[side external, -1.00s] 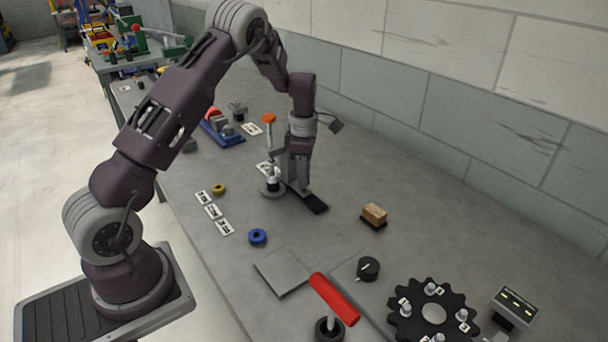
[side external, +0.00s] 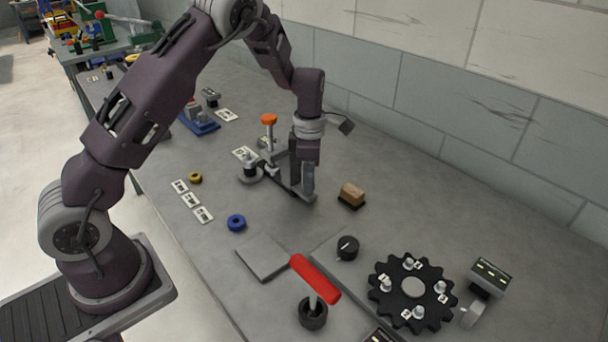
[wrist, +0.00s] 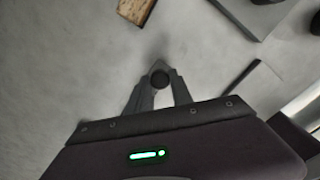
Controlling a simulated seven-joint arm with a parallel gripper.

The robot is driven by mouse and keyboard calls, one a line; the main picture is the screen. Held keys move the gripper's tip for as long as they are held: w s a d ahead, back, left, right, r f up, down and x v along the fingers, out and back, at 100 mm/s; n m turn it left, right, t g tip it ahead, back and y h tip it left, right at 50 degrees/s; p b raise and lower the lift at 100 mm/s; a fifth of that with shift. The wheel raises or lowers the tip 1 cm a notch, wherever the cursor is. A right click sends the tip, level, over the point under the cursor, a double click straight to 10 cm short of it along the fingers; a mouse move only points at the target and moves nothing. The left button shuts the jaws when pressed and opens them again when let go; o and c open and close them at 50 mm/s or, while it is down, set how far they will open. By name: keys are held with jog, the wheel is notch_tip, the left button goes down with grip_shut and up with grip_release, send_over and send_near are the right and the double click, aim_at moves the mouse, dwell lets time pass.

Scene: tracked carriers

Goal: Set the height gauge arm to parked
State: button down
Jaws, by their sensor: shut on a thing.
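The height gauge (side external: 269,142) is a grey upright with an orange top, beside a round grey base (side external: 250,176) and a dark flat strip (side external: 294,190). I take it to be the gauge; my gripper hides part of it. My gripper (side external: 304,194) points down low over the strip's near end. In the wrist view my gripper (wrist: 160,88) is shut on a small dark round part (wrist: 160,78), seemingly on the gauge arm. A thin dark bar (wrist: 238,76) lies to its right. I cannot tell which position the arm is in.
A wooden block (side external: 352,193) stands just right of my gripper. White cards (side external: 190,199), a yellow ring (side external: 195,177) and a blue ring (side external: 236,222) lie to the left. A red-handled lever (side external: 315,279), black dial (side external: 347,247) and toothed disc (side external: 412,290) are nearer.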

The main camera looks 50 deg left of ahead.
jog(key=shift+d, duration=0.35)
jog(key=c, duration=1.5)
grip_release()
jog(key=o, duration=0.4)
jog(key=shift+c, duration=0.2)
jog(key=shift+a, duration=0.1)
notch_tip(320, 180, up, 7)
jog(key=shift+r, duration=0.1)
